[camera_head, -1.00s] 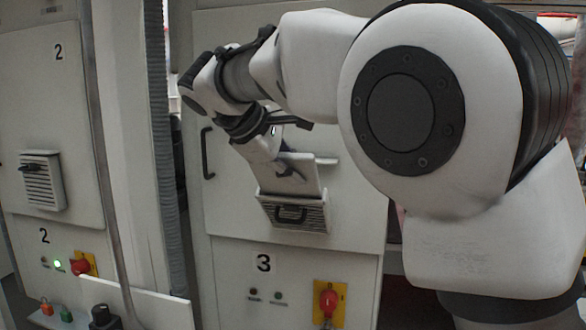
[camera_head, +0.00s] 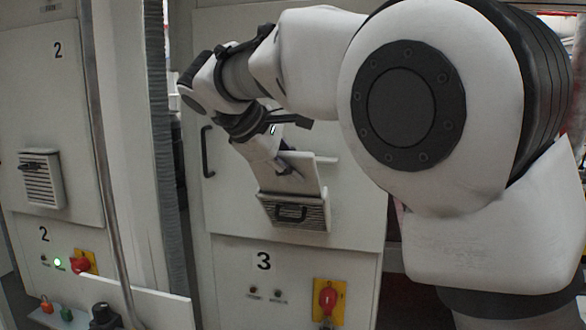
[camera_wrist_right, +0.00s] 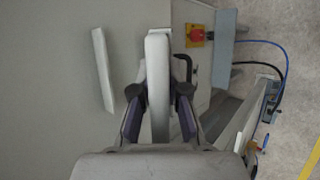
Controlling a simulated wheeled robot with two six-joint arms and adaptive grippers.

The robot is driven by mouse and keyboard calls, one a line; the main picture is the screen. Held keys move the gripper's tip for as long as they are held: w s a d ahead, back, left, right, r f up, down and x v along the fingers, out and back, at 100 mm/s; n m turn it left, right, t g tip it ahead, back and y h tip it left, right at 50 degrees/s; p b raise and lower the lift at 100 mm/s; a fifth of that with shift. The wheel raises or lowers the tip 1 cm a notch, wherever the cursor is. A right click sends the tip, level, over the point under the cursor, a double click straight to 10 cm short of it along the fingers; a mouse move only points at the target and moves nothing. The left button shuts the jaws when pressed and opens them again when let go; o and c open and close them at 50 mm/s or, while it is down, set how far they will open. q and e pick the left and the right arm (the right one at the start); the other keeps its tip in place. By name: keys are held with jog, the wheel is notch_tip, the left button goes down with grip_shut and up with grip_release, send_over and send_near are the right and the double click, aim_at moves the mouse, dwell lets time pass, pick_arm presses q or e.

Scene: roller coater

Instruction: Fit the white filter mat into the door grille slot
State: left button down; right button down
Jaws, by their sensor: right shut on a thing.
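The white filter mat (camera_head: 305,178) is a thin pale panel, tilted, just above the door grille (camera_head: 312,216) of cabinet 3. Its lower edge is at or close to the grille's top; I cannot tell whether it is in the slot. The grille is a slatted box with a black handle (camera_head: 291,212). My right gripper (camera_head: 287,163) is shut on the mat from above. In the right wrist view, the mat (camera_wrist_right: 158,75) stands edge-on between the fingers of this gripper (camera_wrist_right: 159,103), hiding the slot. My left gripper is out of view.
A red switch on yellow (camera_head: 329,299) is below. Cabinet 2's grille (camera_head: 41,180) is far left. My right arm covers much of the right side.

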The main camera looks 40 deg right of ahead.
aim_at(265, 168)
jog(key=shift+w+d+f, duration=0.1)
jog(key=shift+d+f, duration=0.1)
jog(key=shift+f, duration=0.05)
jog(key=shift+w+d+f, duration=0.15)
jog(key=shift+f, duration=0.1)
jog(key=shift+w+d+f+b, duration=0.15)
jog(key=shift+w+d+f, duration=0.45)
jog(key=shift+f, duration=0.35)
jog(key=shift+w+d+f+b, duration=0.15)
jog(key=shift+w+d+f, duration=0.45)
jog(key=shift+f, duration=0.3)
jog(key=shift+w+d+f+b, duration=0.15)
jog(key=shift+w+d+f, duration=0.3)
jog(key=shift+d+f, duration=0.4)
dwell(0.5)
jog(key=shift+a+f, duration=0.1)
jog(key=shift+f, duration=0.15)
jog(key=c, duration=1.1)
grip_release()
jog(key=shift+w+d+f, duration=0.1)
jog(key=shift+w+d, duration=0.1)
jog(key=v, duration=1.2)
jog(key=shift+d, duration=0.15)
